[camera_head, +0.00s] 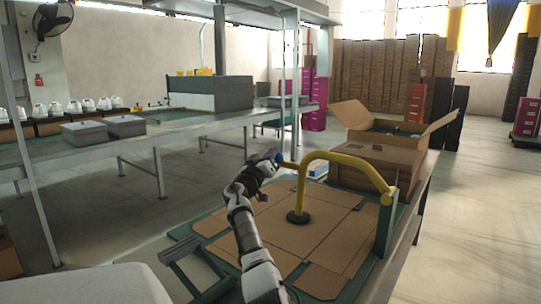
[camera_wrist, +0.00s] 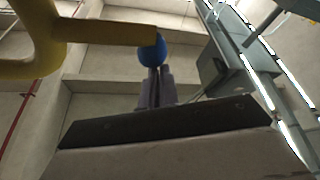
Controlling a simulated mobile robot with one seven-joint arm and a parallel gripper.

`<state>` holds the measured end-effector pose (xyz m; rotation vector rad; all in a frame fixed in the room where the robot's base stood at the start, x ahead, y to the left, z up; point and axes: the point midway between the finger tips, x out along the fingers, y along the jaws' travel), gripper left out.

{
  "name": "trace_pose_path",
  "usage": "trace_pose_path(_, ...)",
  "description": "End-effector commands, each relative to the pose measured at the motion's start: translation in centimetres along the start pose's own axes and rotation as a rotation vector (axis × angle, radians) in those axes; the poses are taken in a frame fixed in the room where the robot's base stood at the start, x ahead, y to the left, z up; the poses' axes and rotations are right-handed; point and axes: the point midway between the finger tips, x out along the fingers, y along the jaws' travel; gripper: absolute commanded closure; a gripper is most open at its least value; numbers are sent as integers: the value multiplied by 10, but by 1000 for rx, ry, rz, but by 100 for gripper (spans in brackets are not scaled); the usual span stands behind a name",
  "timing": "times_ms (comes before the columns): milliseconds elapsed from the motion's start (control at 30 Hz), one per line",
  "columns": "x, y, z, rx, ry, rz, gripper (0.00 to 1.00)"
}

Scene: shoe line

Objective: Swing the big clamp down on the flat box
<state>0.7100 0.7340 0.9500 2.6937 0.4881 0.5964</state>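The big clamp (camera_head: 345,160) is a yellow bent bar, hinged on a green post (camera_head: 385,232) at the right. Its arm reaches left over the flat box, and a rod ends in a black round pad (camera_head: 297,216) that appears to rest on the cardboard. The flat box (camera_head: 270,235) lies unfolded on a green board. A blue ball knob (camera_head: 279,157) tips the bar and also shows in the wrist view (camera_wrist: 152,52). My gripper (camera_head: 272,158) is at the knob; in the wrist view its fingers (camera_wrist: 155,76) are together, tips against or just short of the ball.
An open cardboard box (camera_head: 375,165) stands behind the clamp on the same table. Open floor lies to the right.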

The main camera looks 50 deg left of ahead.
Motion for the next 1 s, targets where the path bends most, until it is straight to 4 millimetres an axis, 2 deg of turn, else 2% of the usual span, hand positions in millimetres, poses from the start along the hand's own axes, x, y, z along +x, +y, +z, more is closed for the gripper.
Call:
trace_pose_path(33, 4, 4, 6, -3, -17, 2, 100)
trace_pose_path(67, 6, 6, 1, -2, -16, 2, 100)
trace_pose_path(433, 35, 43, -88, 0, 0, 3, 100)
trace_pose_path(800, 53, 66, -141, 3, 7, 3, 100)
trace_pose_path(1000, 61, 75, -163, 4, 10, 4, 100)
